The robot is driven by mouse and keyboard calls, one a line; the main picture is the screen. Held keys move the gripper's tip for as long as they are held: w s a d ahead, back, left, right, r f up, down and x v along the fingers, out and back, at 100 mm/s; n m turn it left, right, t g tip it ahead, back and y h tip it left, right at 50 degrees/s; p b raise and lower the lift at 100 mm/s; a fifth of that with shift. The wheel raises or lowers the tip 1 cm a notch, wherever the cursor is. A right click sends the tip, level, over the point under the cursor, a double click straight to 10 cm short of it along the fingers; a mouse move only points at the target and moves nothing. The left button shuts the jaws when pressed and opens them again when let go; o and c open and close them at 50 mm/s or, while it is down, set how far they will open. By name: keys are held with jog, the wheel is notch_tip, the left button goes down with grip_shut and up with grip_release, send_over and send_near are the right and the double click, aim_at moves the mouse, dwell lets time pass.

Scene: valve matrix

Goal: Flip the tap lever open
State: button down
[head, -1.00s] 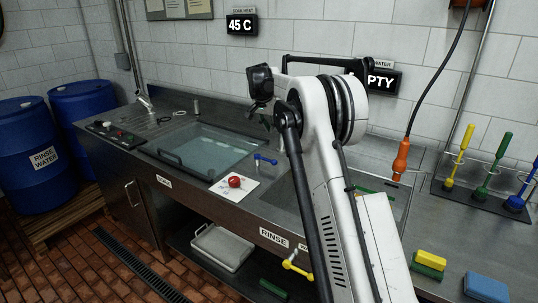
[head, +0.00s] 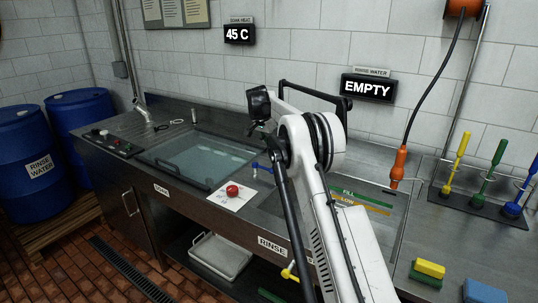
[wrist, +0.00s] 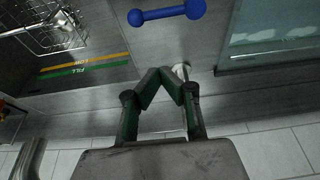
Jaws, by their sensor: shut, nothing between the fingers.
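A blue lever with rounded ends (wrist: 167,14) shows whole at the top of the wrist view. In the head view the blue lever (head: 262,168) sits on the strip between the two basins, partly hidden by my arm. My gripper (wrist: 163,78) has its green fingers together at the tips, with nothing held. The fingertips lie below the lever in the wrist view, apart from it. A pale metal post (wrist: 181,71) shows just behind the right fingertip. In the head view my gripper (head: 254,128) is dark and small, above the back of the counter.
The rinse basin has a green FILL line and a yellow LOW line (head: 360,205); the wall display (head: 367,88) reads EMPTY. The soak basin (head: 200,158) is left. A red button (head: 233,190), yellow lever (head: 289,272) and hanging orange nozzle (head: 398,165) are nearby.

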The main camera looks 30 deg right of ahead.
aim_at(263, 168)
jog(key=p+x, duration=0.1)
jog(key=x, duration=0.8)
jog(key=shift+s+a+f, duration=0.2)
jog(key=shift+s+a, duration=0.35)
jog(key=shift+a, duration=0.3)
jog(key=shift+s+a+f, duration=0.25)
jog(key=shift+s+a, duration=0.3)
jog(key=shift+a, duration=0.25)
